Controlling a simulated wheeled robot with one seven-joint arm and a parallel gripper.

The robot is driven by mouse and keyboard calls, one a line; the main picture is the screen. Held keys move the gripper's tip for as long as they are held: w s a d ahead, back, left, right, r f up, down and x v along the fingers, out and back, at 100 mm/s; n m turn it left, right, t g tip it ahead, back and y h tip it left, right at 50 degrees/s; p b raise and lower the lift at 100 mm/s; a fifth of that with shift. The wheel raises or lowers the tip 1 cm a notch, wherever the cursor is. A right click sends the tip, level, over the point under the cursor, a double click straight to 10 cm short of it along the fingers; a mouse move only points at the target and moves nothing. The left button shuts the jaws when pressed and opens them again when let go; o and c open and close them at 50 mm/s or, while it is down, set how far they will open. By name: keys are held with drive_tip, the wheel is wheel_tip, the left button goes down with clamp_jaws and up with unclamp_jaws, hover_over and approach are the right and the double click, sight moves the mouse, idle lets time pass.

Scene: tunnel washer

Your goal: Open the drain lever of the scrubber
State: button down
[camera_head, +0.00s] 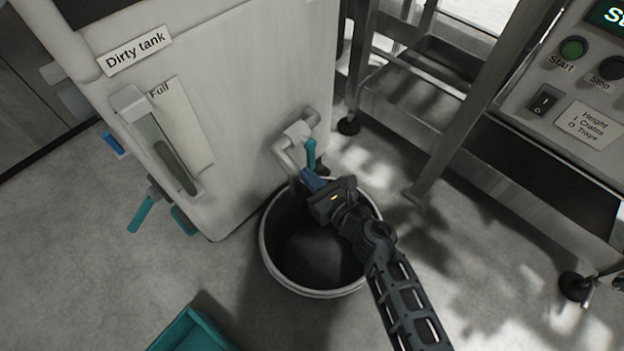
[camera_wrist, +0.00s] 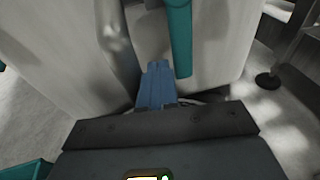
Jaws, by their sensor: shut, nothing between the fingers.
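The scrubber (camera_head: 230,75) is a pale cabinet labelled "Dirty tank". A grey drain pipe (camera_head: 286,152) comes out of its side and bends down over a bucket. The teal drain lever (camera_head: 311,153) is at the pipe, pointing roughly up and down in the head view. The lever also shows in the wrist view (camera_wrist: 180,40), at top centre. My gripper (camera_head: 311,180) is shut and empty, its blue fingers just below the lever. In the wrist view, the fingers (camera_wrist: 157,78) lie left of the lever's lower end. I cannot tell whether they touch it.
A round bucket (camera_head: 310,292) stands under my gripper. A second teal handle (camera_head: 140,214) sticks out at the cabinet's left. A teal crate (camera_head: 190,335) is at the bottom. A metal frame (camera_head: 440,150) and a control panel (camera_head: 570,90) stand at right.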

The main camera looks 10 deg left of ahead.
drive_tip(key=shift+w, duration=0.1)
drive_tip(key=shift+w+d+b, duration=0.3)
drive_tip(key=shift+w+d, duration=0.85)
drive_tip(key=shift+w, duration=0.25)
drive_tip(key=shift+w+d+r, duration=0.3)
drive_tip(key=shift+w+d, duration=0.2)
drive_tip(key=shift+w, duration=0.1)
drive_tip(key=shift+w+d+r, duration=0.3)
drive_tip(key=shift+w+d, duration=0.15)
drive_tip(key=shift+w, duration=0.1)
idle(0.4)
drive_tip(key=shift+w+d+r+p, duration=0.4)
drive_tip(key=shift+w+r+p, duration=0.1)
drive_tip(key=shift+r, duration=0.15)
drive_tip(key=shift+w+d+r+p, duration=0.4)
drive_tip(key=shift+w+r, duration=0.1)
drive_tip(key=shift+r, duration=0.2)
